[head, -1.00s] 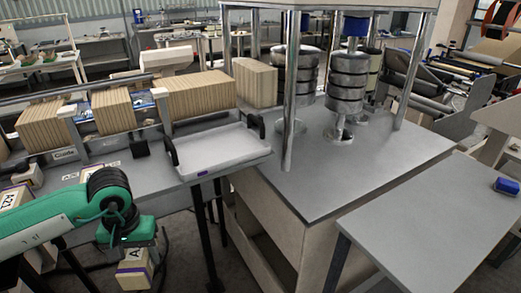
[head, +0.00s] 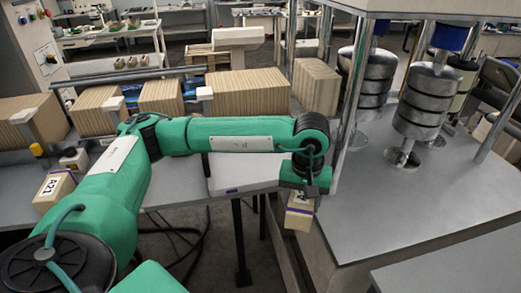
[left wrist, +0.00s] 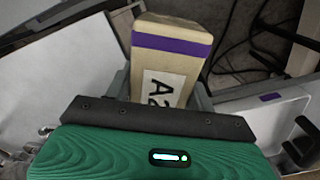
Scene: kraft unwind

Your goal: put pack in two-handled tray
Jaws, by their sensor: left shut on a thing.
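My left gripper (head: 306,188) is shut on a pale pack (head: 299,216) with a purple band, which hangs below it beyond the right end of the tray, off the bench's front edge. In the left wrist view the pack (left wrist: 170,58) shows its purple band and a white label reading "A2", partly covered by the gripper. The white two-handled tray (head: 238,175) lies on the grey bench, largely hidden behind my left arm. In the left wrist view the tray (left wrist: 262,122) is at the right, with one dark handle (left wrist: 302,141) visible. My right gripper is out of view.
Another pack (head: 54,190) labelled A21 stands on the bench at the left. Rows of brown cardboard stacks (head: 248,92) stand behind the tray. A metal post (head: 350,80) and steel weight stacks (head: 422,105) stand at the right, on a grey table (head: 425,205).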

